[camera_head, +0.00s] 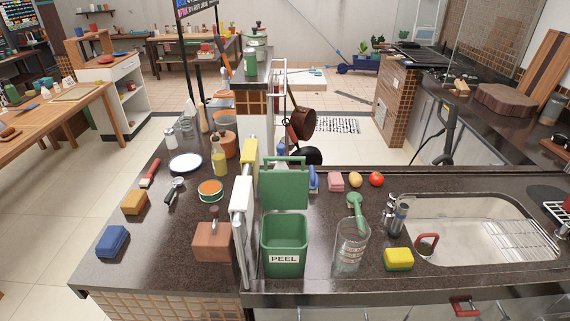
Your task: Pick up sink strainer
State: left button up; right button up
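What looks like the sink strainer (427,242), with a red arched handle and a dark round lower part, is at the left end of the steel sink basin (465,245) on the right. Its lower part is small, and I cannot tell exactly how it sits there. Neither of my grippers shows in the head view.
Left of the sink stand a yellow-green sponge (398,259), a steel faucet (396,216), a clear glass jar (350,247) holding a green brush, and an open green PEEL bin (285,245). A wire rack (518,238) covers the sink's right part.

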aim_at(425, 248)
jog(key=z, duration=1.3)
jog(key=u, duration=0.4)
jog(key=l+u, duration=0.2)
jog(key=u, duration=0.25)
jog(key=i+l+u, duration=0.1)
jog(key=u, duration=0.35)
jog(key=l+u, duration=0.7)
jog(key=l, duration=0.25)
jog(key=k+l+u, duration=0.3)
jog(key=l, duration=0.6)
jog(key=k+l, duration=0.15)
jog(key=l, duration=0.3)
jog(key=u, duration=0.05)
